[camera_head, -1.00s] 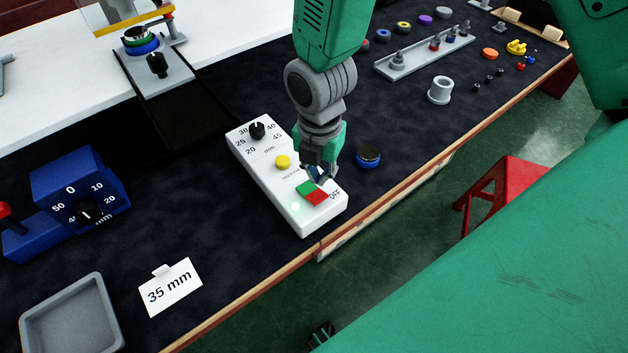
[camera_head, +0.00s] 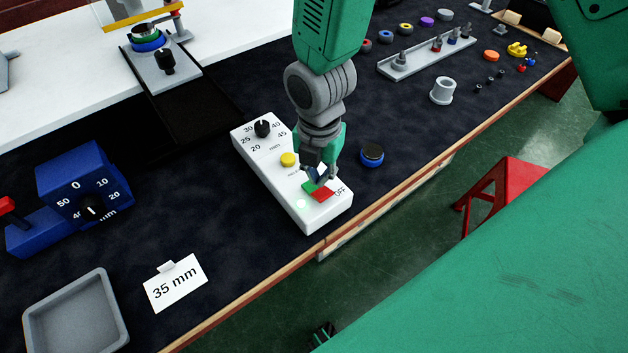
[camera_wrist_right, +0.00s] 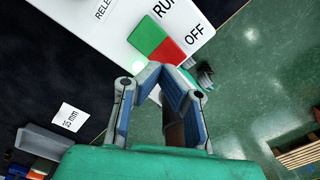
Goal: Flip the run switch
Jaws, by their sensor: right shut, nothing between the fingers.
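The white control box (camera_head: 268,166) lies on the dark table top near its front edge. Its run switch (camera_head: 323,195) is a two-part rocker, half green and half red, with "OFF" printed beside the red half; it also shows in the right wrist view (camera_wrist_right: 164,52). "RUN" is partly cut off there. A green lamp (camera_head: 301,204) glows beside the switch. My right gripper (camera_head: 317,180) is shut and empty, pointing down at the switch and hiding part of its green half. In the right wrist view its tips (camera_wrist_right: 158,68) are by the rocker's near edge; contact is unclear.
The box also has a black dial (camera_head: 262,129) and a yellow button (camera_head: 288,159). A round blue-black piece (camera_head: 372,155) stands right of it. A "35 mm" card (camera_head: 175,284), a grey tray (camera_head: 76,314) and a blue dial unit (camera_head: 82,190) are to the left.

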